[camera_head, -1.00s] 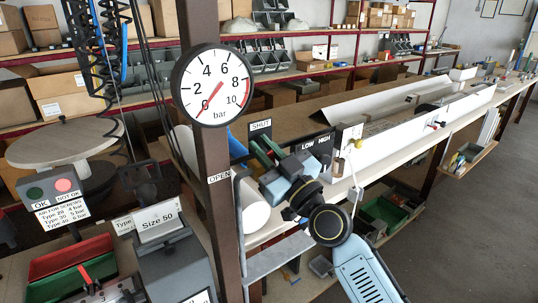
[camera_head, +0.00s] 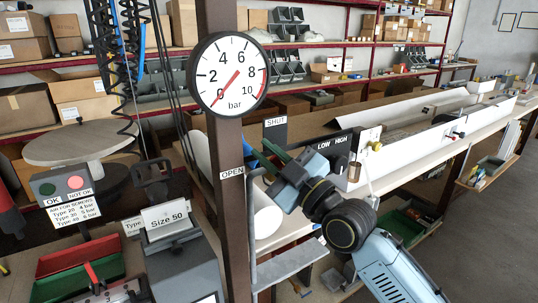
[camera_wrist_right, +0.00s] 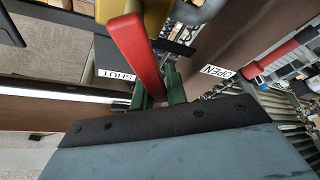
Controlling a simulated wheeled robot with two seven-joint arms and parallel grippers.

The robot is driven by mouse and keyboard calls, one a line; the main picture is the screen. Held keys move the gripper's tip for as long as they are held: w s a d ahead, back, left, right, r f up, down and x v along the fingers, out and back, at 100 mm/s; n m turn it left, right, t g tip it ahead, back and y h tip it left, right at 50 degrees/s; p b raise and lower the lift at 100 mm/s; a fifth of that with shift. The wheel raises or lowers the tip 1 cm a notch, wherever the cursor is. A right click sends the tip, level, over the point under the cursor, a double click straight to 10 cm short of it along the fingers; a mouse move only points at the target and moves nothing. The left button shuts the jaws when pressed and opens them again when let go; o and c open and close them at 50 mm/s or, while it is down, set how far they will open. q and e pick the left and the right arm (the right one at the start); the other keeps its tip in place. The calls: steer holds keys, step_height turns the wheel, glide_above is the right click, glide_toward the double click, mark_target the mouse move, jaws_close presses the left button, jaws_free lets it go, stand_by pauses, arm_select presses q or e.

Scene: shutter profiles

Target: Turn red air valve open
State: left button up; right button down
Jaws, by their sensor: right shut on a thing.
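The red valve handle (camera_wrist_right: 136,55) shows in the right wrist view as a bar running down between green fingers. My right gripper (camera_wrist_right: 162,93) is shut on it. In the head view, my right gripper (camera_head: 266,158) is beside the post, between the SHUT label (camera_head: 275,121) and the OPEN label (camera_head: 231,172); the handle itself is hidden there. The labels also show in the wrist view, SHUT (camera_wrist_right: 117,75) left of the handle and OPEN (camera_wrist_right: 217,71) right of it. The round pressure gauge (camera_head: 245,60) has its red needle near 0. My left gripper is out of view.
A brown post (camera_head: 229,140) carries the gauge and stands close to the gripper. A LOW/HIGH box (camera_head: 333,147) is just right of it on the bench. Red and green bins (camera_head: 75,255) and the Size 50 fixture (camera_head: 167,215) stand at left.

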steer(key=c, duration=1.4)
jaws_free()
steer(key=shift+d, duration=0.1)
steer(key=b+v, duration=0.2)
steer(key=v, duration=1.1)
steer(key=shift+s, duration=0.2)
